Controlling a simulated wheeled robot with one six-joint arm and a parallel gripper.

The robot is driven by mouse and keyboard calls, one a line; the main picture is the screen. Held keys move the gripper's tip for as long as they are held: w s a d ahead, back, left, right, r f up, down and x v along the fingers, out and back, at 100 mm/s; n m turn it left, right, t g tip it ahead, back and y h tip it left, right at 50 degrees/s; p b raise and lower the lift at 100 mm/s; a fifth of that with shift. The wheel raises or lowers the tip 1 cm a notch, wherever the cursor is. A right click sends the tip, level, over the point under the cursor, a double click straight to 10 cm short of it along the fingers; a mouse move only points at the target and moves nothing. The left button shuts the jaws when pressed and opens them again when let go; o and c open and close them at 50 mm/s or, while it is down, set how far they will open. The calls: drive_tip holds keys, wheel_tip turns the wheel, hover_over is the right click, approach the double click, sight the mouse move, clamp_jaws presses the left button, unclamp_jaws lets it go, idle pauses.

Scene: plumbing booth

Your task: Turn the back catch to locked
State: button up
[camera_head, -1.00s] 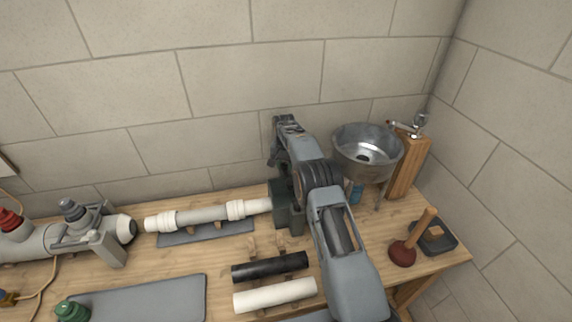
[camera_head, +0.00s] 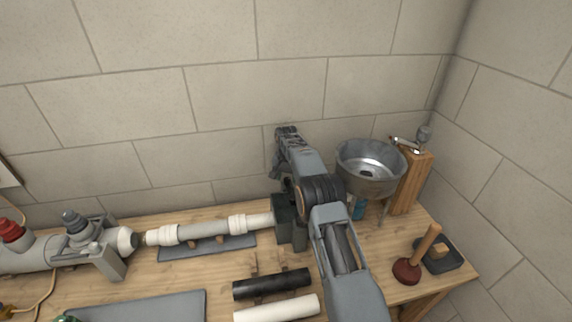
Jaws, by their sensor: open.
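I cannot make out for certain which part is the back catch. A white pipe (camera_head: 208,230) with two collars lies along the bench, its right end at a dark green block (camera_head: 290,222). My arm covers part of this block. To the left, a grey fitting (camera_head: 28,253) carries a grey knob (camera_head: 75,220) and a red knob (camera_head: 11,231). A gap shows between this fitting and the pipe's left end. My gripper (camera_head: 280,160) is open, above and behind the block near the wall. Its fingertips are mostly hidden by my arm.
A metal basin (camera_head: 370,168) and a wooden post (camera_head: 411,185) with a tap stand at the back right. A plunger (camera_head: 410,269) and a dark tray (camera_head: 455,262) are at the right edge. Black (camera_head: 271,284) and white (camera_head: 277,309) tubes lie in front.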

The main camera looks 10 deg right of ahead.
wheel_tip(320, 180, up, 12)
drive_tip(key=p, duration=0.2)
drive_tip(key=shift+a+r+p, duration=0.15)
drive_tip(key=shift+r+p, duration=0.05)
drive_tip(key=shift+p, duration=0.1)
drive_tip(key=n, duration=0.1)
approach(287, 182)
drive_tip(key=shift+w, duration=0.85)
drive_tip(key=shift+s+f+n, duration=0.7)
drive_tip(key=shift+s, duration=0.25)
drive_tip(key=s+r+n+t, duration=0.1)
drive_tip(key=s+r, duration=0.3)
drive_tip(key=s, duration=0.8)
drive_tip(key=s+r+n+t, duration=0.1)
drive_tip(key=s+r, duration=0.3)
drive_tip(key=s, duration=0.9)
drive_tip(key=s+r+n+t, duration=0.1)
drive_tip(key=s+r, duration=0.4)
drive_tip(key=s, duration=0.7)
drive_tip(key=shift+s+d+t, duration=0.25)
drive_tip(key=shift+t, duration=0.65)
